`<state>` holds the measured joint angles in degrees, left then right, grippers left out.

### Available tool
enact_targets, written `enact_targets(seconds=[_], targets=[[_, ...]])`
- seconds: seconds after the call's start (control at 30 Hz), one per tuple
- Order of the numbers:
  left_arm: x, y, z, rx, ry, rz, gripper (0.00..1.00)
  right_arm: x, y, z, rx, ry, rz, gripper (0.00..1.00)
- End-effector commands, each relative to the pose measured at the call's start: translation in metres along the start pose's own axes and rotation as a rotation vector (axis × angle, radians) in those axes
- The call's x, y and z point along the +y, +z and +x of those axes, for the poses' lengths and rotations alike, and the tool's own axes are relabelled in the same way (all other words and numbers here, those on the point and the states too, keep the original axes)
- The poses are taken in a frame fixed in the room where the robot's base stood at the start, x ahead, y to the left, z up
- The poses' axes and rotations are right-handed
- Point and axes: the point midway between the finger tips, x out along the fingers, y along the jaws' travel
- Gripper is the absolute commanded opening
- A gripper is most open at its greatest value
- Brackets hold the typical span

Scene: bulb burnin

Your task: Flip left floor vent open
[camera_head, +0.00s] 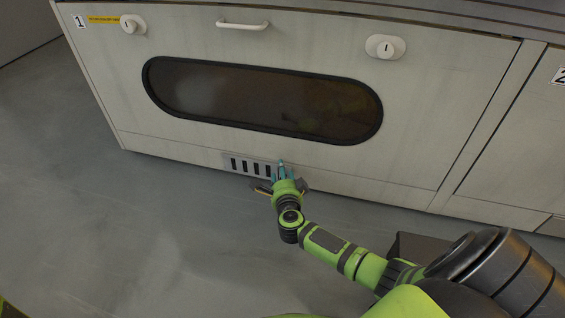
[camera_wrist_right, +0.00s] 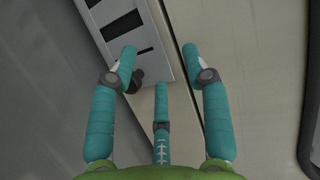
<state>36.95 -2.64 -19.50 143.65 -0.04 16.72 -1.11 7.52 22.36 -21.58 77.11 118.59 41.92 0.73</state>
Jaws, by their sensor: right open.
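The left floor vent (camera_head: 250,166) is a light grey plate with several dark slots, low on the front of cabinet 1 in the head view. It lies flat against the panel, and its right end is hidden behind my right gripper (camera_head: 281,169). In the right wrist view the vent (camera_wrist_right: 151,62) shows at the top, with a small dark tab (camera_wrist_right: 137,81) near its end. My right gripper (camera_wrist_right: 159,62) is open with its teal fingers spread. One finger overlaps the tab in the picture; I cannot tell whether they touch. My left gripper is not in view.
Cabinet 1 has a dark oval window (camera_head: 262,100), a top handle (camera_head: 242,25) and two white latches (camera_head: 133,24) (camera_head: 385,47). Cabinet 2 (camera_head: 515,150) stands to the right. The grey floor (camera_head: 130,230) to the left is clear.

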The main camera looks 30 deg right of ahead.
Motion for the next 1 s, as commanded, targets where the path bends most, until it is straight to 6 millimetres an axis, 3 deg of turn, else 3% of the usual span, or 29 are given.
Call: enact_targets(seconds=[0.2,0.4,1.0], targets=[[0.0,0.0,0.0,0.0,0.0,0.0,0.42,-0.039,-0.003,-0.008,-0.002,-0.005,0.0,0.48],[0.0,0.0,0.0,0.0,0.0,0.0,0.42,-0.059,-0.005,-0.012,-0.001,-0.003,-0.001,0.48],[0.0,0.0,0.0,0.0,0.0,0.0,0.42,-0.062,-0.005,-0.013,-0.001,-0.003,-0.002,0.48]])
